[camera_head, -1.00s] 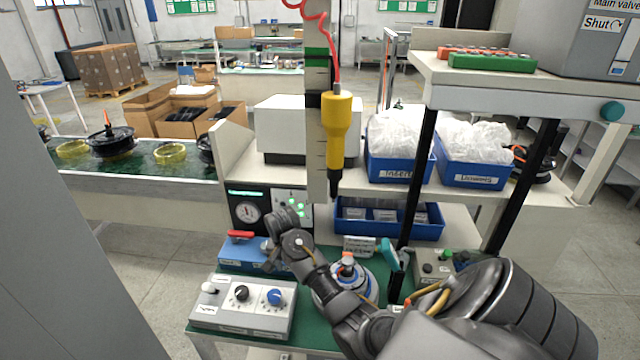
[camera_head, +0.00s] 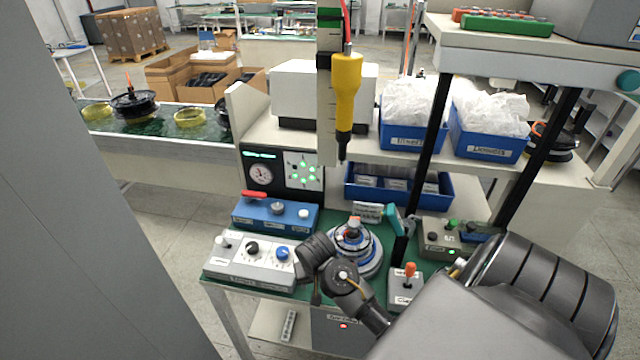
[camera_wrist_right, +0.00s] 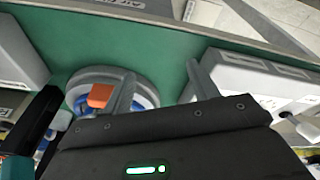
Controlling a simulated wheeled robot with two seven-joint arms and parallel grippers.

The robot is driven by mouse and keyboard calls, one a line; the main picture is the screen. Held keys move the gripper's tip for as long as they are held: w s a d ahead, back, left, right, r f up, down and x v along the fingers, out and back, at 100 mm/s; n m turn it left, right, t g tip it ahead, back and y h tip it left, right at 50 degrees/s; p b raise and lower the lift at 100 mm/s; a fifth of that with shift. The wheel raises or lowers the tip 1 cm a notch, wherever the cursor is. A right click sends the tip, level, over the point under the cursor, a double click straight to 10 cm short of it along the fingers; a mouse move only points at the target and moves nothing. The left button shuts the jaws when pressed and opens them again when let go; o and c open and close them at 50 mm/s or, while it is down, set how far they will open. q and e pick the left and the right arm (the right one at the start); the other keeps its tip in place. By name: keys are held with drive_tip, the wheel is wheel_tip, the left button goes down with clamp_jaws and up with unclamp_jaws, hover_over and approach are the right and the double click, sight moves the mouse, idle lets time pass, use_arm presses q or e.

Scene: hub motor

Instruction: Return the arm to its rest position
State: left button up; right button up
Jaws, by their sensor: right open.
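My right arm comes in from the lower right in the head view. Its gripper (camera_head: 316,288) hangs over the front of the green bench, beside the grey control box and in front of the hub motor (camera_head: 353,247). In the wrist view the right gripper (camera_wrist_right: 163,88) has its two grey fingers spread with green bench top between them, holding nothing. The motor's round body and orange tip (camera_wrist_right: 100,95) show beside the left finger there. In the head view the motor stands upright on the bench, partly hidden by my wrist. My left gripper is not in view.
A grey control box (camera_head: 249,262) with knobs and a blue box (camera_head: 275,216) with a red lever stand left. A joystick box (camera_head: 405,288) and a black post stand right. A yellow screwdriver (camera_head: 346,95) hangs above. Blue bins (camera_head: 413,139) fill the shelf.

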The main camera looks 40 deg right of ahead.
drive_tip(key=shift+s+a, duration=0.1)
drive_tip(key=shift+s, duration=0.05)
idle(0.5)
drive_tip(key=s+a+r+n+t+y, duration=0.1)
drive_tip(key=s+a+r+n, duration=0.1)
drive_tip(key=s+a+n, duration=0.5)
drive_tip(key=s+a+r+n+t+y, duration=0.1)
drive_tip(key=s+a, duration=0.3)
drive_tip(key=s, duration=0.7)
wheel_tip(320, 180, down, 36)
drive_tip(key=s+g+b, duration=0.2)
drive_tip(key=b, duration=0.6)
drive_tip(key=s+d+f+b, duration=0.1)
drive_tip(key=s+f+b, duration=0.1)
drive_tip(key=s+f, duration=0.6)
drive_tip(key=s+d+f+g+b, duration=0.1)
drive_tip(key=s+f+b, duration=0.2)
drive_tip(key=s+f, duration=0.5)
wheel_tip(320, 180, down, 3)
drive_tip(key=shift+d+r+n, duration=0.1)
drive_tip(key=shift+d+n, duration=0.25)
drive_tip(key=shift+n, duration=0.05)
